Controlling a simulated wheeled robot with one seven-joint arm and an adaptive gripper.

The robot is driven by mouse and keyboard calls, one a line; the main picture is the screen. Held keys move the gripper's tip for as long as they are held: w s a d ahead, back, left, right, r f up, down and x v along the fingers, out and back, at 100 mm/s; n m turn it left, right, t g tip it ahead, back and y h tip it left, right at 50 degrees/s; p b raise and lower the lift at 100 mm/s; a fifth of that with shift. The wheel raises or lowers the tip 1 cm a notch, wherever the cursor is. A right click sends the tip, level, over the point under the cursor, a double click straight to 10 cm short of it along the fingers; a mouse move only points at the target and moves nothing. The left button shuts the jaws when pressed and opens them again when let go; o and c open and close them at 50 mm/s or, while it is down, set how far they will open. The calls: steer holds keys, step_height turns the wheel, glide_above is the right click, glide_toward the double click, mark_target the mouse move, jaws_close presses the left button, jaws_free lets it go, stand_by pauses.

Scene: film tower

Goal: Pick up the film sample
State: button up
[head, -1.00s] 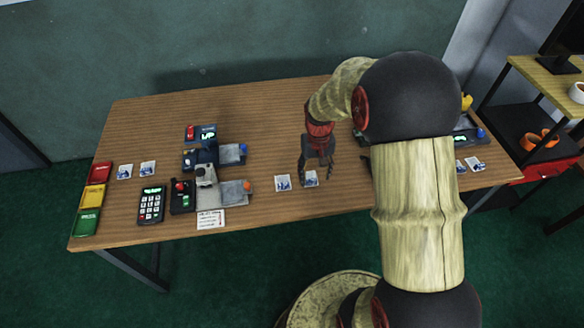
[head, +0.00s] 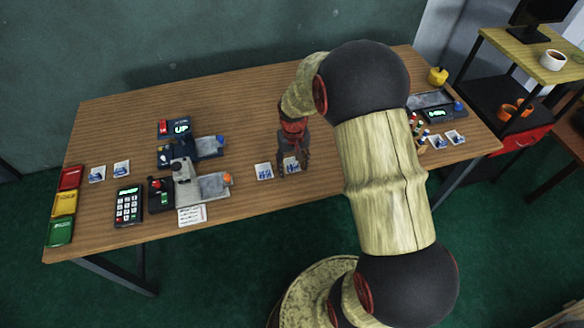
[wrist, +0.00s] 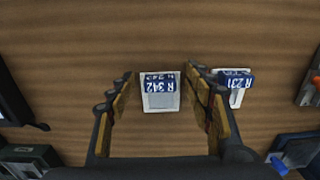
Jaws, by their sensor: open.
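Several small white film samples with blue labels lie on the wooden table. Two lie near the table's middle in the head view: a left one (head: 264,171) and a right one (head: 292,164). My gripper (head: 294,170) is over the right one, partly covering it. In the wrist view, my gripper (wrist: 160,82) is open, and a film sample labelled R 342 (wrist: 160,100) shows between its fingers, with nothing held. A second sample labelled R 231 (wrist: 238,82) lies to the right, partly hidden by the right finger. The height of the fingers above the table is hard to tell.
Left of my gripper stand devices with grey plates (head: 214,185), a keypad (head: 129,205) and red, yellow and green boxes (head: 63,203). Two samples (head: 122,169) lie at the left, others (head: 455,137) at the right by another device (head: 437,113). The table behind my gripper is clear.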

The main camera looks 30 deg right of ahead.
steer(key=shift+c, duration=1)
steer(key=c, duration=0.9)
steer(key=shift+r, duration=0.1)
